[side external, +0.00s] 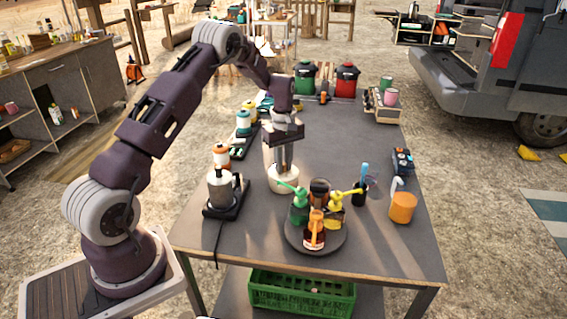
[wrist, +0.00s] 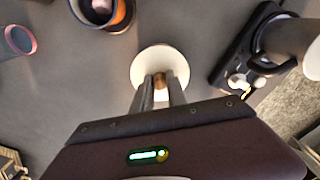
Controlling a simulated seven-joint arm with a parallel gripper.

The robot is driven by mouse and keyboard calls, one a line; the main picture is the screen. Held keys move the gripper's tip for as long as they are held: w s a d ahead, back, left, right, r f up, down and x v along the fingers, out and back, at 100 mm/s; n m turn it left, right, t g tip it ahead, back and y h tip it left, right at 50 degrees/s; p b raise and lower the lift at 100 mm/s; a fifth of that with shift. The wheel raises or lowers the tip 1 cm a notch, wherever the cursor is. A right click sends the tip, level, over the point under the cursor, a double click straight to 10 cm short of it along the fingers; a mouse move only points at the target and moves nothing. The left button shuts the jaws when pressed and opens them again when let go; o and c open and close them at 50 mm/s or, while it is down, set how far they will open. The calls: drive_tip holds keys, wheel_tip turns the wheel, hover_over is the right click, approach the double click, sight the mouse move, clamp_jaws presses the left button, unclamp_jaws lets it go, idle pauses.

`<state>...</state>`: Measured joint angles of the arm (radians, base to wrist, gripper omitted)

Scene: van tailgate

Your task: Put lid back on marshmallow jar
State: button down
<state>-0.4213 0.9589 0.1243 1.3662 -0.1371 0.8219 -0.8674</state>
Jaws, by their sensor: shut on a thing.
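My gripper (side external: 285,167) points straight down over the grey table. In the wrist view its fingertips (wrist: 160,82) are shut on the small brown knob (wrist: 159,78) of a round white lid (wrist: 151,61). In the side view a pale, squat, round thing (side external: 283,183) is right under the fingers, between the kettle and the syrup bottles. I cannot tell there where lid ends and jar begins, or whether the lid touches a jar. In the wrist view the lid hides whatever is beneath it.
A kettle (side external: 221,188) on a black base stands close at left. A round turntable (side external: 316,246) with several pump bottles is close at front right. An orange container (side external: 403,208) stands farther right. Red (side external: 346,82) and green (side external: 305,78) canisters stand at the back. The table's middle right is clear.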

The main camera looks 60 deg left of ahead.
idle(0.3)
drive_tip(key=c, duration=0.8)
unclamp_jaws()
drive_tip(key=shift+o, duration=0.2)
drive_tip(key=shift+r, duration=3.5)
clamp_jaws()
